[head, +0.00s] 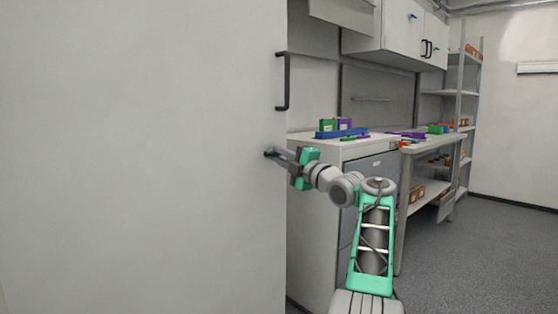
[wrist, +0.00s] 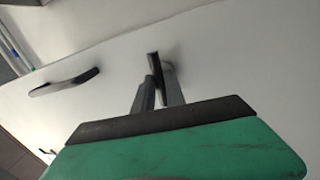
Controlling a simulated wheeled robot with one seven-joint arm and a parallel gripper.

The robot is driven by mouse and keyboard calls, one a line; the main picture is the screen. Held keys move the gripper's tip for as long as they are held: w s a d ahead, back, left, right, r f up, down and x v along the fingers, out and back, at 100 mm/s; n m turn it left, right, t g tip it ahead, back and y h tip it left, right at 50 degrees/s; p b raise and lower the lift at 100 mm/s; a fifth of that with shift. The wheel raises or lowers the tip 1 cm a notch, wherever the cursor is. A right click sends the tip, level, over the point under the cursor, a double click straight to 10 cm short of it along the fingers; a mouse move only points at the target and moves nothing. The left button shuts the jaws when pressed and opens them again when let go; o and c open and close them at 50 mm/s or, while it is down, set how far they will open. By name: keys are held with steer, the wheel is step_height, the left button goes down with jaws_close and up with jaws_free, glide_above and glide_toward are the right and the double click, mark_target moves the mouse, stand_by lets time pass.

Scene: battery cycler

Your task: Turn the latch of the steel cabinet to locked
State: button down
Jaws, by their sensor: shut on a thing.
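The steel cabinet (head: 140,150) fills the left of the head view as a large pale flat door. A dark bar handle (head: 287,82) is fixed near its right edge; it also shows in the wrist view (wrist: 64,83). The small dark latch (wrist: 155,64) sits on the door below the handle. My gripper (head: 275,154) reaches the door at the latch. In the wrist view my two fingers (wrist: 158,82) are closed on the latch, one on each side. The fingertips partly hide the latch, and I cannot tell its exact angle.
Right of the cabinet stands a grey drawer unit (head: 370,190) with a blue tray and green and purple boxes on top. A workbench (head: 430,146) and a shelf rack (head: 466,100) stand behind it. Wall cabinets (head: 400,32) hang above. The floor (head: 490,250) at right is clear.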

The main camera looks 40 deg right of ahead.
steer(key=shift+n, duration=0.6)
steer(key=c, duration=1.4)
jaws_free()
steer(key=shift+o, duration=0.2)
steer(key=shift+s, duration=0.1)
steer(key=s+f, duration=0.1)
steer(key=s, duration=0.6)
steer(key=shift+s+f+b, duration=0.2)
steer(key=shift+f+b, duration=0.05)
steer(key=shift+b, duration=0.05)
steer(key=shift+d, duration=0.1)
